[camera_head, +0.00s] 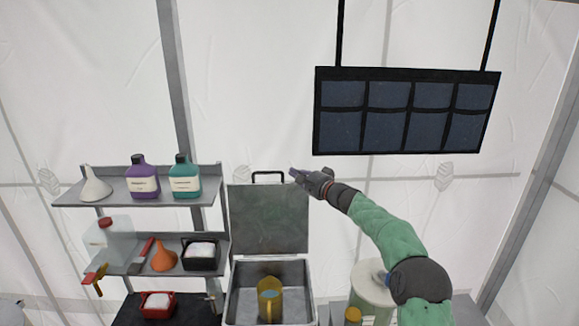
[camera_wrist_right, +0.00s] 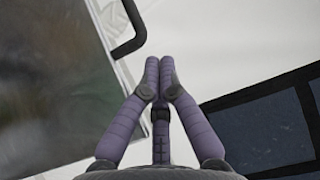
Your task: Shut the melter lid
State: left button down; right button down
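The melter is an open grey metal box (camera_head: 241,308) at the bottom middle of the head view, with a yellow cup (camera_head: 269,300) inside it. Its grey lid (camera_head: 268,218) stands upright at the back, with a black handle (camera_head: 269,174) on its top edge. My right gripper (camera_head: 294,173) is just right of the handle, near the lid's top right corner. In the right wrist view its purple fingers (camera_wrist_right: 159,62) are together with nothing between them. The lid (camera_wrist_right: 50,85) and handle (camera_wrist_right: 132,30) lie left of the fingers, apart from them in the picture. My left gripper is not in view.
Shelves on the left hold a white funnel (camera_head: 95,186), a purple bottle (camera_head: 142,178), a teal bottle (camera_head: 185,178) and an orange funnel (camera_head: 164,255). A dark panel (camera_head: 405,112) hangs at upper right. A pale round container (camera_head: 371,288) stands right of the melter.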

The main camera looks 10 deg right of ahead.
jog(key=shift+w+a+r+p, duration=0.25)
jog(key=shift+w+a+p, duration=0.2)
jog(key=shift+w, duration=0.1)
jog(key=shift+p+x, duration=0.35)
jog(key=shift+x, duration=0.4)
jog(key=shift+f, duration=0.1)
